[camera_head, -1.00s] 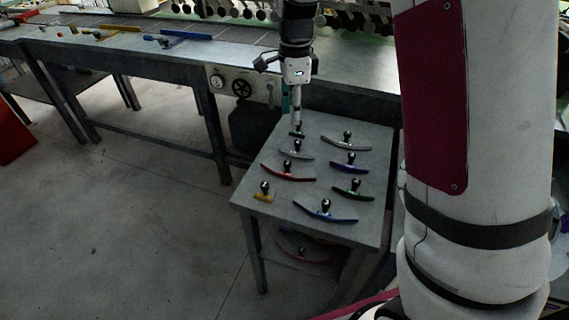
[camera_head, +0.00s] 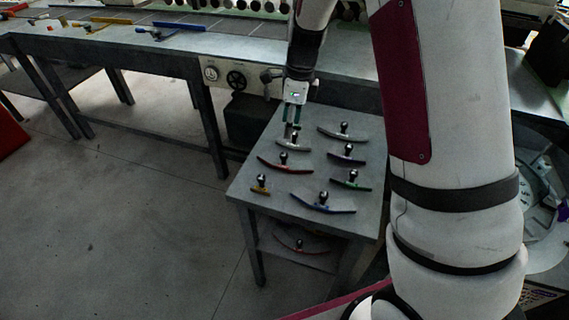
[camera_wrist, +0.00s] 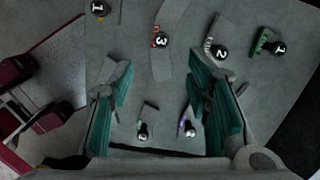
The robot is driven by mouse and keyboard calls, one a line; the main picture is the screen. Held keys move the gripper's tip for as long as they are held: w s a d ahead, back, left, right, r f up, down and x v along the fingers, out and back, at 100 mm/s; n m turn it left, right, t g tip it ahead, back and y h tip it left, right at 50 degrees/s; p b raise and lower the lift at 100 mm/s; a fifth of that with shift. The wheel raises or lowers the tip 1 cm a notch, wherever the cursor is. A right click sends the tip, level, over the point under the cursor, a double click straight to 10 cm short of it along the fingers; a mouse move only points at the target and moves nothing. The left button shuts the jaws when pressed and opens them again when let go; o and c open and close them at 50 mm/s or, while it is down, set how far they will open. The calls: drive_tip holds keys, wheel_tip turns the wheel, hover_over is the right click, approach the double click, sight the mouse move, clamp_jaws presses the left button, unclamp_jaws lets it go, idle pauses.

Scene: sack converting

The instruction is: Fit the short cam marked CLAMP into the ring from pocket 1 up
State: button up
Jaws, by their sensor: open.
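Several cams with black ball knobs stand on a small grey table (camera_head: 245,190). The short yellow cam (camera_head: 260,190) is at the front left; a short green cam (camera_wrist: 262,40) is at the upper right in the wrist view. No CLAMP marking is readable, so I cannot tell which short cam bears it. My gripper (camera_head: 292,122) is over the table's back left, just behind the pale grey cam (camera_head: 293,146). It is open and empty, with teal pads apart in the wrist view. A round metal ring-like part (camera_head: 540,195) shows at the far right, partly hidden by my arm.
Longer red (camera_head: 285,167), blue (camera_head: 322,207) and grey (camera_head: 342,136) cams stand close together on the table. Another cam (camera_head: 300,248) lies on the lower shelf. A long bench (camera_head: 150,62) with a gauge and handwheel runs behind. The floor at left is clear.

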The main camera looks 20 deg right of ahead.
hover_over(285, 154)
drive_tip(key=f, duration=0.6)
drive_tip(key=shift+s+d+f, duration=0.1)
drive_tip(key=shift+s+d, duration=0.1)
drive_tip(key=shift+s, duration=0.2)
drive_tip(key=shift+w+a+f+p, duration=0.15)
drive_tip(key=shift+f+p, duration=0.1)
drive_tip(key=shift+f, duration=0.8)
drive_tip(key=shift+w+f+p, duration=0.1)
drive_tip(key=shift+f+p, duration=0.15)
drive_tip(key=shift+f, duration=0.85)
drive_tip(key=shift+w+a+f+p, duration=0.15)
drive_tip(key=shift+f+p, duration=0.1)
drive_tip(key=shift+f, duration=0.8)
clamp_jaws()
